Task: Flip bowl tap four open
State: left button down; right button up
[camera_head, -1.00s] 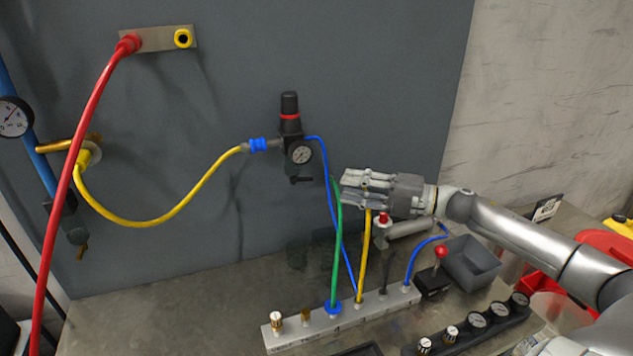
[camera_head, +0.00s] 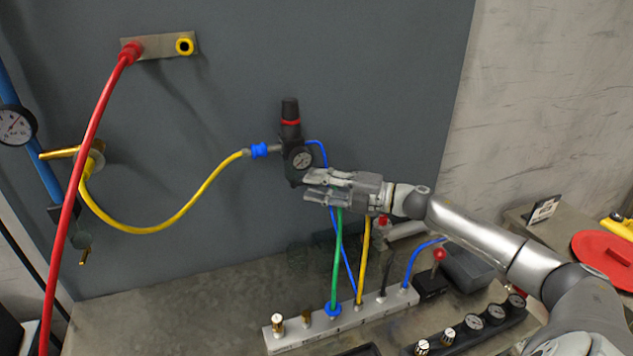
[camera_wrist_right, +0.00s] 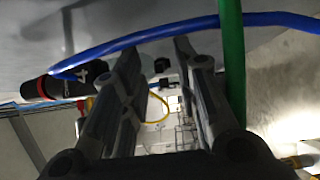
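The black regulator (camera_head: 291,135) with a red ring and a round dial hangs in front of the grey panel. Its lower end, where a small dark tap lever showed earlier, is now mostly behind my right gripper (camera_head: 307,185). The right gripper comes in from the right with its fingers apart, tips just under the dial; I cannot tell whether they touch anything. In the right wrist view the gripper (camera_wrist_right: 157,50) is open and empty-looking, the regulator (camera_wrist_right: 50,88) lies at left, and a small black part (camera_wrist_right: 162,65) shows between the fingers. My left gripper is not in view.
A green hose (camera_head: 337,260) and a blue hose pass close to the gripper, down to a white manifold (camera_head: 350,322). A yellow hose (camera_head: 205,188) joins the regulator from the left. A red-knobbed lever (camera_head: 439,256) and grey bin (camera_head: 468,268) stand at right.

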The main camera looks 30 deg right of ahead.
jog(key=shift+w+a, duration=0.15)
jog(key=shift+w, duration=0.05)
jog(key=shift+c, duration=0.3)
grip_shut()
jog(key=n+g+y+b, duration=0.2)
jog(key=b, duration=0.1)
jog(key=w+n+g+y+b, duration=0.1)
jog(key=b, duration=0.1)
jog(key=shift+w+d+g+y, duration=0.1)
jog(key=shift+d+g+y, duration=0.25)
jog(key=shift+g+y, duration=0.05)
